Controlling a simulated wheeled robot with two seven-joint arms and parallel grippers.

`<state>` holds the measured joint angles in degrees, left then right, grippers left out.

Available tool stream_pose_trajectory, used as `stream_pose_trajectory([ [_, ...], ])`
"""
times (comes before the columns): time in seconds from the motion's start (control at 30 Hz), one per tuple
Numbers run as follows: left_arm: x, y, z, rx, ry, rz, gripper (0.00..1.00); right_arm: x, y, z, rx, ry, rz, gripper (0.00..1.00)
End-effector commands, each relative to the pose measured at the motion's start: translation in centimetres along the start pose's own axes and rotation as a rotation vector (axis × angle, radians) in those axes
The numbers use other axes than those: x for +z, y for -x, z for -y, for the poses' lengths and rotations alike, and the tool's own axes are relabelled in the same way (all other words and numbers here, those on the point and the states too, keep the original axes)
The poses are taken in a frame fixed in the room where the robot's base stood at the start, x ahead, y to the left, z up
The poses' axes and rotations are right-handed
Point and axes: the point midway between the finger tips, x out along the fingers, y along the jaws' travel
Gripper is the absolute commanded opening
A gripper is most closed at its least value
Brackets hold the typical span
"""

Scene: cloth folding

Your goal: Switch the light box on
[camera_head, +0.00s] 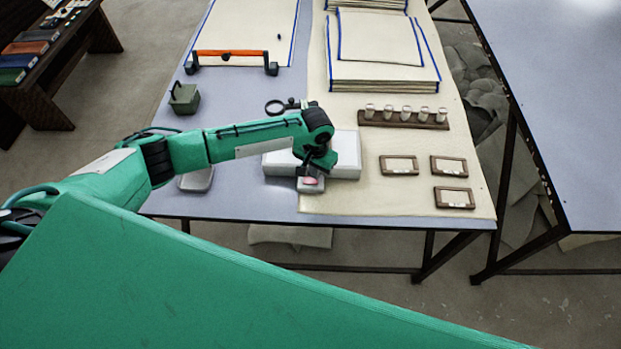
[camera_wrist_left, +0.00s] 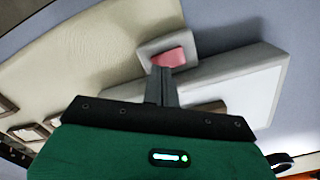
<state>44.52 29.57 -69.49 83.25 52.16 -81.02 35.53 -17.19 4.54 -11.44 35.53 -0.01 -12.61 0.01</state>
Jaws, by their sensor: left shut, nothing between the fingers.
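The light box (camera_head: 346,158), a flat pale grey box with a white panel, lies near the front of the table. It also shows in the left wrist view (camera_wrist_left: 268,62). A small grey switch block with a red button (camera_head: 311,181) sits at its front side. The button (camera_wrist_left: 168,58) also shows in the left wrist view. My left gripper (camera_head: 310,171) is shut and empty, its tips right at the button's edge. I cannot tell whether they touch it. My left arm hides part of the box. I cannot tell whether the panel is lit. My right gripper is out of view.
A magnifier (camera_head: 277,106) lies behind the arm. A wooden rack with several vials (camera_head: 405,119) and small wooden frames (camera_head: 399,166) are on the right. A green-grey block (camera_head: 184,98) and an orange-handled bar (camera_head: 230,54) are on the left. Cloth stacks (camera_head: 384,78) lie behind.

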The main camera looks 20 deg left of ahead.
Motion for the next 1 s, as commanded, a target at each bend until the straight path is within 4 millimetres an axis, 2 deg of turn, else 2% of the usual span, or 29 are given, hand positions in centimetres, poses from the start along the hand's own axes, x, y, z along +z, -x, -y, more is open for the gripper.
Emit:
stream_pose_trajectory([
  [1.0, 0.0, -1.3, 0.0, 0.001, 0.001, 0.0, 0.0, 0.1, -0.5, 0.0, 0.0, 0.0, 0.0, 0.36],
])
